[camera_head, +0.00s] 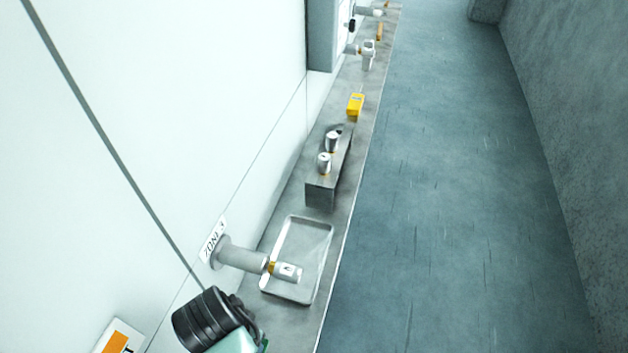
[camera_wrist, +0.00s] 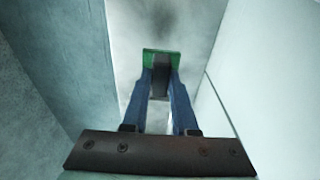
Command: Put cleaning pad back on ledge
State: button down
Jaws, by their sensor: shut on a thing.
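The cleaning pad (camera_wrist: 149,59) is green with a dark block on it, in the middle of the wrist view. My gripper (camera_wrist: 161,78) has its two blue fingers shut on the dark block, and the pad's green edges show on both sides. A pale grey surface lies beyond the pad; I cannot tell how far below it is. The grey ledge (camera_head: 288,321) runs along the white wall in the head view.
A shallow tray (camera_head: 312,246) lies on the ledge, with a wall-mounted cylinder (camera_head: 242,257) reaching over it. Beyond stand a grey block (camera_head: 321,194) with two small canisters (camera_head: 325,162) and a yellow box (camera_head: 355,105). The floor (camera_head: 450,220) to the right is clear.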

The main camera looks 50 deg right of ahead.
notch_tip(320, 180, down, 5)
jog(key=shift+s+r, duration=0.1)
jog(key=shift+s, duration=0.05)
jog(key=shift+f+p, duration=0.3)
jog(key=shift+f, duration=2.3)
jog(key=c, duration=0.7)
grip_release()
jog(key=shift+f, duration=0.1)
jog(key=r, duration=0.4)
jog(key=a+r, duration=0.1)
jog(key=r, duration=0.7)
jog(key=shift+s+a+r, duration=0.1)
jog(key=shift+s+a, duration=0.05)
